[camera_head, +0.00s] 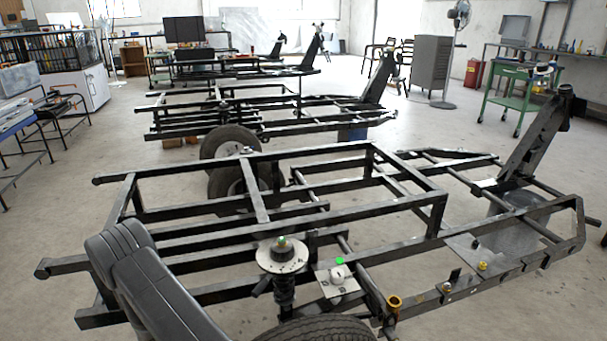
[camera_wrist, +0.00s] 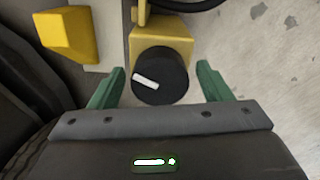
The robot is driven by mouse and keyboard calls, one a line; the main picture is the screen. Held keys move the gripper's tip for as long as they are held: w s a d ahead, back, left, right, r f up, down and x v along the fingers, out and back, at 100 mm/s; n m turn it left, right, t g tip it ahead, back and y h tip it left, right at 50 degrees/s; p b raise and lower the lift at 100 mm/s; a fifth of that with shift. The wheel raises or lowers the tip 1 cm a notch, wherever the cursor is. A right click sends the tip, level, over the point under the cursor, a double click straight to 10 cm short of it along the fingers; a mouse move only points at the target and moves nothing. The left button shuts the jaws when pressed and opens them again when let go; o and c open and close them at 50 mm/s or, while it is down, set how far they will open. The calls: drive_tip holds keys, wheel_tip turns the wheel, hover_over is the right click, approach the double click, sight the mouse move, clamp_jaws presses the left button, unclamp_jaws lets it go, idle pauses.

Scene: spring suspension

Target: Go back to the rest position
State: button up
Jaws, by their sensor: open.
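My gripper (camera_wrist: 160,72) shows in the wrist view with its two green fingers spread apart. Between and just beyond the fingers is a round black knob (camera_wrist: 168,85) with a white mark, on a yellow block (camera_wrist: 172,40). I cannot tell whether the fingers touch the knob; gaps show on both sides. In the head view, the spring suspension unit (camera_head: 282,258) stands upright on the black frame (camera_head: 260,200), with a round metal plate on top and a small green piece on it. I cannot make out my gripper in the head view.
In the wrist view, another yellow block (camera_wrist: 68,35) lies at upper left and grey floor shows at right. In the head view, a tire (camera_head: 315,330) is at the bottom edge, and a second frame (camera_head: 270,108) stands behind. A green trolley (camera_head: 520,95) stands at right.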

wheel_tip(320, 180, up, 14)
drive_tip(key=p, duration=0.5)
wheel_tip(320, 180, down, 15)
drive_tip(key=b, duration=0.5)
drive_tip(key=shift+r, duration=0.2)
drive_tip(key=shift+r+n, duration=0.3)
drive_tip(key=shift+r, duration=0.05)
drive_tip(key=shift+n+p, duration=0.4)
drive_tip(key=n+p, duration=0.3)
drive_tip(key=n, duration=0.4)
wheel_tip(320, 180, up, 12)
drive_tip(key=p, duration=0.3)
drive_tip(key=shift+f+p, duration=0.2)
drive_tip(key=shift+p, duration=0.15)
drive_tip(key=shift+d+r+n, duration=0.1)
drive_tip(key=shift+r+n, duration=0.05)
drive_tip(key=shift+n, duration=0.15)
